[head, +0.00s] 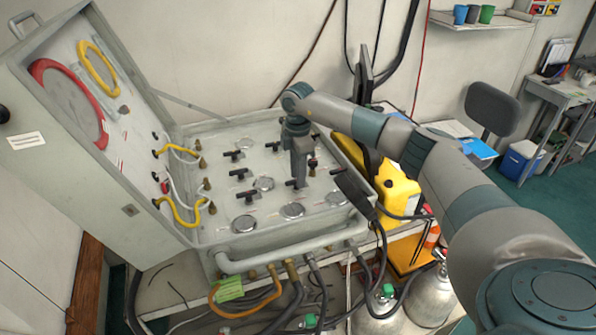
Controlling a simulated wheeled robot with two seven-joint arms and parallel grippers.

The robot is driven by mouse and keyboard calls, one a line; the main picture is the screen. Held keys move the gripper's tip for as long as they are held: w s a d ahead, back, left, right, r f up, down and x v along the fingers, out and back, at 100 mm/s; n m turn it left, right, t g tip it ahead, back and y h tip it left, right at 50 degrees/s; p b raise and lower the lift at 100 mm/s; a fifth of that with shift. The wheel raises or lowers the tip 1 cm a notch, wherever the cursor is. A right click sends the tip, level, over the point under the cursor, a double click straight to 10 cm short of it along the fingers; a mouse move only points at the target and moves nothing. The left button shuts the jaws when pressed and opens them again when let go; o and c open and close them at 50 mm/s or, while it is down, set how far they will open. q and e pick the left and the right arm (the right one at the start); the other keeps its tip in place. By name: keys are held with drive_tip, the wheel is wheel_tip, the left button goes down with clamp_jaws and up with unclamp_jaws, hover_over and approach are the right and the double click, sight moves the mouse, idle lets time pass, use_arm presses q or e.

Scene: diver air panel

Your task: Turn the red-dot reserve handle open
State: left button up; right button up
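The air panel (222,180) lies in an open grey case and carries several black T-handles and round gauges. My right gripper (299,182) points down over the right-middle of the panel, its tips at or just above a black handle (293,184). I cannot tell whether they touch it or how far apart the fingers are. Just right of the gripper a dark upright knob (312,168) shows a small reddish spot; whether this is the red-dot reserve handle is too small to tell. My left gripper is not in view.
Other handles (246,195) and gauges (292,210) sit close around the gripper. Hoses hang below the front edge, near gas cylinders (432,295). A yellow case (398,190) stands at right.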

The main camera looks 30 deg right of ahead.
drive_tip(key=shift+c, duration=0.2)
clamp_jaws()
